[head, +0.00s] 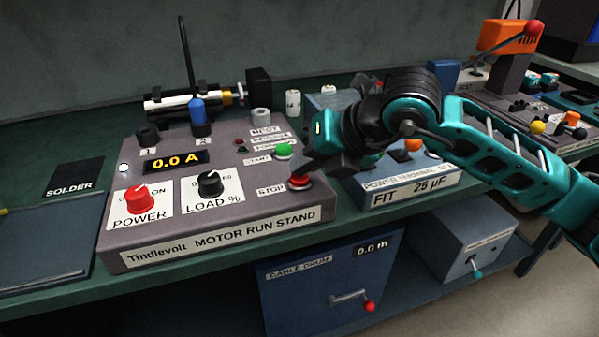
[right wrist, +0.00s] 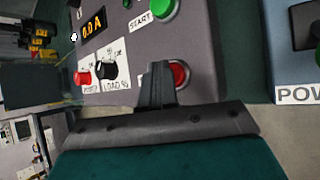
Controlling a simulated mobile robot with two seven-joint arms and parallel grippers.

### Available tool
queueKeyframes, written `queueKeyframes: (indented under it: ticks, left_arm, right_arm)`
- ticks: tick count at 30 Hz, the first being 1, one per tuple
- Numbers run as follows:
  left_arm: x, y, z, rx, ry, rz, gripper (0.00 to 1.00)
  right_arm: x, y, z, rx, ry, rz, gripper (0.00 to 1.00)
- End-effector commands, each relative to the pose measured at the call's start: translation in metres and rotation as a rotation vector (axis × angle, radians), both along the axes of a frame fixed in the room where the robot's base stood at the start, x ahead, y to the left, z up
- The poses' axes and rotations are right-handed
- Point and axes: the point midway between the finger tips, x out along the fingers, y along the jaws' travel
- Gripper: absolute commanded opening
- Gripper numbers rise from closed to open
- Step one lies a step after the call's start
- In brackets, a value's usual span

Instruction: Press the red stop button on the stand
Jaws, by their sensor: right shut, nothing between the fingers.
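The motor run stand (head: 235,221) is a grey sloped box on the green bench, with its display reading 0.0 A. The red stop button (head: 300,181) is at its right side, beside the STOP label and below the green start button (head: 283,150). My right gripper (head: 299,172) is shut and empty, its tips right at the stop button and partly covering it. In the right wrist view the shut fingers (right wrist: 158,84) overlap the left part of the red button (right wrist: 179,74). I cannot tell whether they touch it. My left gripper is not in view.
A red power knob (head: 139,199) and a black load knob (head: 210,184) sit on the stand's left half. A blue terminal box (head: 412,186) stands close to the right, under my right arm. A cable drum box (head: 330,290) is below the bench.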

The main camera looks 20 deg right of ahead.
Motion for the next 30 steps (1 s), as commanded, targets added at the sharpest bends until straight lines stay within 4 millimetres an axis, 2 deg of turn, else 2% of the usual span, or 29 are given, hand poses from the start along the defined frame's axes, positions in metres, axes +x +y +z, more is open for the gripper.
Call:
queueKeyframes:
  ticks: [6,19,30]
  left_arm:
    - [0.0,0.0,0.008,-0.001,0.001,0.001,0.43]
    - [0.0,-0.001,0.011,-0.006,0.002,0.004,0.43]
    - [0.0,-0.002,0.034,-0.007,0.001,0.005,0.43]
  right_arm:
    - [0.0,0.0,0.014,0.001,-0.001,0.0,0.0]
    - [0.0,0.0,0.018,0.001,-0.001,0.0,0.0]
    - [0.0,0.0,0.054,0.001,-0.003,0.001,0.0]
